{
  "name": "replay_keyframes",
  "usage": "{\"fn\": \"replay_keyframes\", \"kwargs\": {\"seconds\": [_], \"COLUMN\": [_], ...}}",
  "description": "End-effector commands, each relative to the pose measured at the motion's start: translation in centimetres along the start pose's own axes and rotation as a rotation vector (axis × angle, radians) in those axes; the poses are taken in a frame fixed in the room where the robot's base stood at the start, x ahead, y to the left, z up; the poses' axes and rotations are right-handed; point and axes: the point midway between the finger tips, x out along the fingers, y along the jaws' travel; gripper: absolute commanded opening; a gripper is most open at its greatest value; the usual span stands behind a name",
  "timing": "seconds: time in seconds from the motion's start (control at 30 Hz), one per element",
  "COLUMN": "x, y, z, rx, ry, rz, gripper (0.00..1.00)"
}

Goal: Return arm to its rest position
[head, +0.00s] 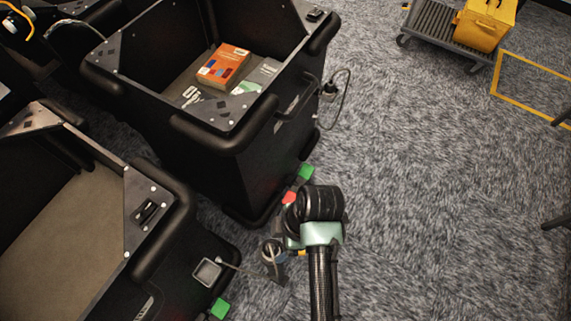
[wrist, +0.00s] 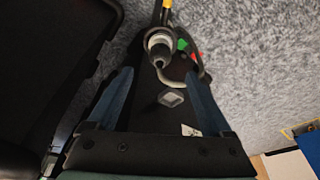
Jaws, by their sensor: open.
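My arm (head: 320,235) reaches up from the bottom of the head view, over the carpet just right of the two black bins. My gripper itself is hidden or unclear there. In the wrist view my gripper (wrist: 158,80) is open, its two blue-grey fingers spread wide with nothing held between them. Beyond and between the fingers is a dark surface with a small grey diamond-shaped plate (wrist: 171,98). A round connector with a cable (wrist: 160,43) shows just past the fingertips. I cannot tell how far the fingers are from these parts.
A black bin (head: 210,128) holds an orange book (head: 223,65) and other items. An empty-looking black bin (head: 160,235) stands at lower left. A cart (head: 440,32) with a yellow container (head: 485,22) is at upper right. Carpet (head: 430,180) on the right is open.

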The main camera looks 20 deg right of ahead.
Motion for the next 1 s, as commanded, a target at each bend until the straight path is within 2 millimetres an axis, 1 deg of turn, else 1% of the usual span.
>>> {"fn": "replay_keyframes", "kwargs": {"seconds": [0.03,0.1,0.23,0.37,0.57,0.67,0.77,0.87,0.9,0.97,1.0], "x": [-1.2,-2.3,-3.8,-4.5,-4.5,-4.9,-6.5,-9.9,-11.8,-15.1,-17.3], "y": [0.1,0.1,0.1,0.0,0.0,0.7,3.3,7.8,9.7,12.4,14.0], "z": [0.0,0.0,0.0,0.0,0.0,-0.3,-1.7,-4.2,-5.5,-7.6,-9.0], "rx": [0.001,0.001,0.0,0.0,0.0,0.006,0.041,0.11,0.144,0.195,0.226], "ry": [0.001,0.0,0.001,0.001,0.001,0.0,0.002,0.025,0.048,0.094,0.134], "rz": [0.005,0.003,0.003,0.001,0.0,0.023,0.123,0.304,0.39,0.521,0.605], "gripper": [0.84,0.84,0.84,0.84,0.84,0.84,0.84,0.84,0.84,0.84,0.84]}}
